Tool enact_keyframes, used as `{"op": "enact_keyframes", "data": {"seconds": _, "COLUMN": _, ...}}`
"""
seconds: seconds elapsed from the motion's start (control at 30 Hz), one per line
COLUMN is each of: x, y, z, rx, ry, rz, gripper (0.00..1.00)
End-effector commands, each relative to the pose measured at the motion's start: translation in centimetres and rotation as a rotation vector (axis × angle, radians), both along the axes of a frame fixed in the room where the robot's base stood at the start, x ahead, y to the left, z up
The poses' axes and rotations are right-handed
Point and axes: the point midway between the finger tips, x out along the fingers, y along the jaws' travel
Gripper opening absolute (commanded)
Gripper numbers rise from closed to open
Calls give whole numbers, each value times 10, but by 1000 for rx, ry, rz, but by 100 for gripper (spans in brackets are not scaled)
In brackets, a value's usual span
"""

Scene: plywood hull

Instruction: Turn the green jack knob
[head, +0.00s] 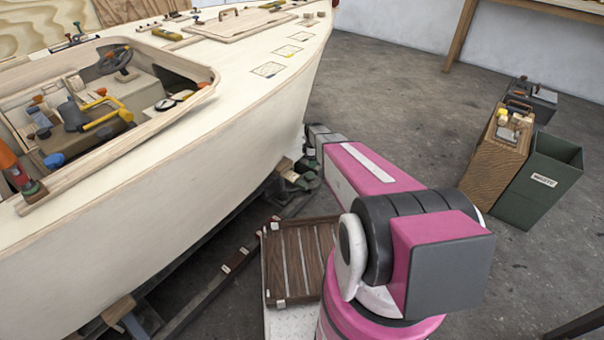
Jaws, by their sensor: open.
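My pink and grey arm reaches from the lower right toward the underside of the plywood hull (205,165). My gripper (311,160) is at the arm's far end, small and partly hidden close to the hull's lower edge. Its jaws are open. A dark green part (308,181), which looks like the jack knob, sits low beside the hull, just below my gripper. It is too small to tell whether the jaws are around it or touching it.
A slatted wooden panel (300,262) lies near my base. A green waste bin (545,180) and a wooden box (495,150) stand at right. Tools and a yellow-handled item (105,118) lie in the open cockpit. The concrete floor between hull and bin is clear.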

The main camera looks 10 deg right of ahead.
Motion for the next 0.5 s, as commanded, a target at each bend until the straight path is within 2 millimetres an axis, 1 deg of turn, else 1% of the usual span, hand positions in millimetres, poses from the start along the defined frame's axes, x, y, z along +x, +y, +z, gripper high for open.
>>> {"op": "enact_keyframes", "data": {"seconds": 0.03, "x": 4, "y": 0, "z": -4, "rx": 0, "ry": 0, "rz": 16, "gripper": 67}}
{"op": "enact_keyframes", "data": {"seconds": 0.17, "x": 4, "y": 0, "z": -12, "rx": 0, "ry": 0, "rz": 29, "gripper": 67}}
{"op": "enact_keyframes", "data": {"seconds": 0.23, "x": 4, "y": 0, "z": -20, "rx": 0, "ry": 0, "rz": 28, "gripper": 67}}
{"op": "enact_keyframes", "data": {"seconds": 0.5, "x": 4, "y": 0, "z": -68, "rx": 0, "ry": 1, "rz": 27, "gripper": 67}}
